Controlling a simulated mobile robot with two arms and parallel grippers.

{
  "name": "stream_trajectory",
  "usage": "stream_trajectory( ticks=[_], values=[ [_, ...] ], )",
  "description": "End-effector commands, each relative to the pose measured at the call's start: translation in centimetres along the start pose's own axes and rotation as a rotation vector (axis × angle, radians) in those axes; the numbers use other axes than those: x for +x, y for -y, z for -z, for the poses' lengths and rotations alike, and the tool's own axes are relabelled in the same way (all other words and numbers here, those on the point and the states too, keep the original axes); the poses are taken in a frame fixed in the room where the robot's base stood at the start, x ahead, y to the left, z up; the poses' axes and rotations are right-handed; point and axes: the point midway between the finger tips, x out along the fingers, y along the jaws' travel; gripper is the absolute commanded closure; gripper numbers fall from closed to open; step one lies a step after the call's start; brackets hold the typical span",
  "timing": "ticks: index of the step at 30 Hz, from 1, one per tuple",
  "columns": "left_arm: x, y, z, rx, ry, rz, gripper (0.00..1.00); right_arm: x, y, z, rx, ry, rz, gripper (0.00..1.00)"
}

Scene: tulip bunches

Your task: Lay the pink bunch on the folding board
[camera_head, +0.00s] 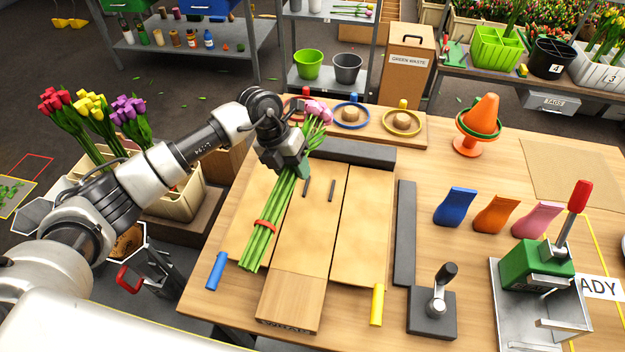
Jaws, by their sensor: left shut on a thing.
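The pink bunch (284,205) has pink tulip heads at the top, long green stems and a red band near the lower end. My left gripper (291,167) is shut on it just below the heads. The bunch slants over the folding board (362,225), heads toward the far edge, stems down over the left panel and its seam with the middle panel. I cannot tell whether the stems touch the board. The board has pale wooden panels, two dark slots in the middle, and blue and yellow handles. My gripper's fingertips are partly hidden. My right gripper is not in view.
A rack with rings (403,120) stands behind the board. A dark bar (404,230) and a lever block (433,310) are on its right. Colored sleeves (497,213), an orange cone (478,120) and a green press (537,266) stand further right. Red, yellow and purple bunches (92,115) stand left.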

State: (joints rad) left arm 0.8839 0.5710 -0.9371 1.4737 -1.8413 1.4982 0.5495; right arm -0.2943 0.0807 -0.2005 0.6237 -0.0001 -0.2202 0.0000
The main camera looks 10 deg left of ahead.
Motion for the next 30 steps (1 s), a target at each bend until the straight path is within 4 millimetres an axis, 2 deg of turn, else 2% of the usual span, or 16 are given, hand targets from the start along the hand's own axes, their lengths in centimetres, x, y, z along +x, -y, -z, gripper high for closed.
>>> stream_trajectory(
  ticks=[1,3,7,12,20,30],
  values=[
    [0.7,1.3,0.6,-0.013,-0.002,0.034,0.9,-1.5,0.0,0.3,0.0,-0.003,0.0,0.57],
    [2.0,2.1,1.1,-0.033,0.008,0.067,0.9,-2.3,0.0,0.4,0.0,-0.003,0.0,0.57],
    [3.9,3.1,2.0,-0.068,0.029,0.111,0.9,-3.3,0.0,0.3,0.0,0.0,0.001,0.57],
    [5.1,3.6,2.5,-0.091,0.046,0.136,0.9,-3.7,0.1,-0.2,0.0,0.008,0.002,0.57],
    [6.3,3.2,2.6,-0.094,0.048,0.139,0.9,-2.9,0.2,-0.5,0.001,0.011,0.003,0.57],
    [9.2,2.1,2.6,-0.092,0.048,0.138,0.9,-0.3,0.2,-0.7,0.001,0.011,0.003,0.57]
  ],
)
